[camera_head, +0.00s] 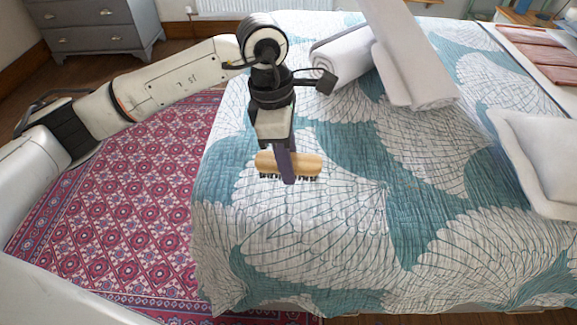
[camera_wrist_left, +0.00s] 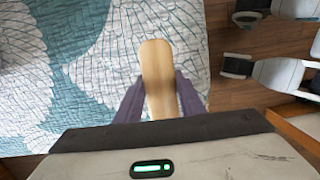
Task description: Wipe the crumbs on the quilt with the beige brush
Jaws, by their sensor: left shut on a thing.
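The beige brush (camera_head: 308,162) has a light wooden back and dark bristles facing down. My left gripper (camera_head: 288,172) is shut on it, with the fingers on either side of its back. In the left wrist view the brush (camera_wrist_left: 157,75) sits between the two purple-grey fingers (camera_wrist_left: 158,98). The brush is over the near left part of the teal and white quilt (camera_head: 340,230); I cannot tell whether the bristles touch it. No crumbs can be made out on the quilt. My right gripper is not in view.
Rolled white towels (camera_head: 430,85) lie on the quilt beyond the gripper. A white pillow (camera_head: 540,150) is at the right. A red patterned rug (camera_head: 130,190) covers the floor on the left, and a grey dresser (camera_head: 95,25) stands at the back left. The quilt's near middle is clear.

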